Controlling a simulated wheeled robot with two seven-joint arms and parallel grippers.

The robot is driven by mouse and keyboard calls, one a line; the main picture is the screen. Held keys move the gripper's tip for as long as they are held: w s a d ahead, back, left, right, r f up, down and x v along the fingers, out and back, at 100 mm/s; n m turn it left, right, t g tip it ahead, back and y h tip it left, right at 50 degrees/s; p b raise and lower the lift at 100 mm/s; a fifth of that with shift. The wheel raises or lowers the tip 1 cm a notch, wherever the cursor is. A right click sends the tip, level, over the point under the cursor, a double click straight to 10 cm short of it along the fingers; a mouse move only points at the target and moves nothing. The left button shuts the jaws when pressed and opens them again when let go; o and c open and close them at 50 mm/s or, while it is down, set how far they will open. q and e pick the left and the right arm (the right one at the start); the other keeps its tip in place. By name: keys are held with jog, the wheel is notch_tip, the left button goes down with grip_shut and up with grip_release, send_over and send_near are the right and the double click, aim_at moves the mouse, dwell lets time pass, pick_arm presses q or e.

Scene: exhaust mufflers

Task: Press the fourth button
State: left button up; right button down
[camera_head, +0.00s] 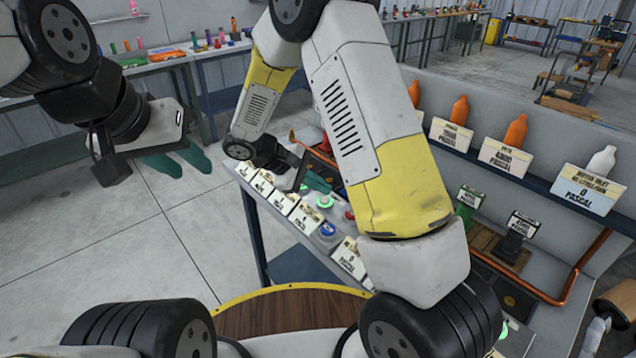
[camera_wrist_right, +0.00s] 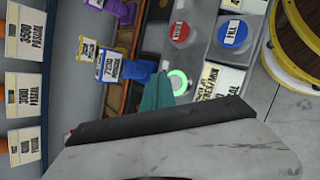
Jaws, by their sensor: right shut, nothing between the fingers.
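A panel along the bench edge carries several buttons with white label cards. A lit green button (camera_head: 325,201) sits by my right gripper (camera_head: 316,181), which is shut and empty. In the right wrist view, the teal fingertips (camera_wrist_right: 158,90) are right beside this lit green button (camera_wrist_right: 178,82); whether they touch it I cannot tell. A blue button (camera_head: 327,230) and a red button (camera_head: 349,215) are near it; both also show in the wrist view, blue (camera_wrist_right: 234,30) and red (camera_wrist_right: 180,32). Which button counts as fourth is unclear. My left gripper (camera_head: 194,170) is open and empty, away from the panel.
A shelf behind the panel holds orange bottles (camera_head: 515,132) and a white bottle (camera_head: 601,162) with pressure cards. A copper pipe (camera_head: 570,280) runs at the right. My right arm hides part of the panel. The floor at left is clear.

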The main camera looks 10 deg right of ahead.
aim_at(321, 199)
jog(key=shift+r, duration=0.15)
jog(key=shift+r, duration=2.35)
